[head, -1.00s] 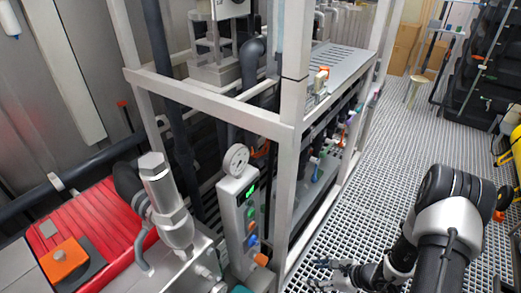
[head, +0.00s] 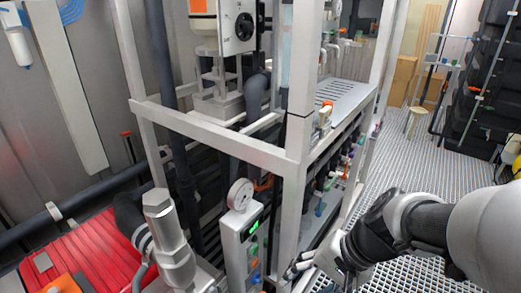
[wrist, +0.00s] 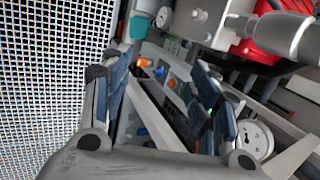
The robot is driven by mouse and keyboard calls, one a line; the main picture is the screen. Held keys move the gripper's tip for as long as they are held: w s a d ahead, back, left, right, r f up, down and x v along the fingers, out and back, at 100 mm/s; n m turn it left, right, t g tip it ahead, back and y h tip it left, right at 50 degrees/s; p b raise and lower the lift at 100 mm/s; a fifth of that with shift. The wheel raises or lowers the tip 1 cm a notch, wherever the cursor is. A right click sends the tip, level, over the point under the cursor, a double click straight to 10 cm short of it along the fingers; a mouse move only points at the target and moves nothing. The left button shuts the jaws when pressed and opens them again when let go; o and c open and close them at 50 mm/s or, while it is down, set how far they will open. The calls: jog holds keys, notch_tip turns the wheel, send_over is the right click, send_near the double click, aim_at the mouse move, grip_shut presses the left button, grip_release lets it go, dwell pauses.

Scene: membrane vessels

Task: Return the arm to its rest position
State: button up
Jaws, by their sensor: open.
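My gripper (head: 297,266) is in the head view at bottom centre, at the end of my white and black arm, which reaches in from the right. It is beside the lower frame post and right of the control panel (head: 241,245). In the wrist view my gripper (wrist: 160,78) has its two blue-padded fingers spread wide, with nothing between them. The panel with orange and green buttons (wrist: 172,78) shows beyond the fingers; whether anything touches the gripper cannot be told.
A pale metal frame (head: 215,135) stands left of my arm, with a round gauge (head: 240,194) on the panel. A red cover (head: 92,250) and metal valve (head: 167,235) are at lower left. The grating floor (head: 418,185) is open behind my arm.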

jog(key=s+d+r+n+t+h, duration=0.3)
jog(key=s+d+r+n+h, duration=0.1)
jog(key=s+r, duration=0.4)
jog(key=shift+s+d+n+h, duration=0.45)
jog(key=shift+s+n, duration=0.5)
jog(key=shift+n, duration=0.25)
jog(key=shift+o, duration=0.4)
jog(key=shift+a, duration=0.1)
dwell(0.7)
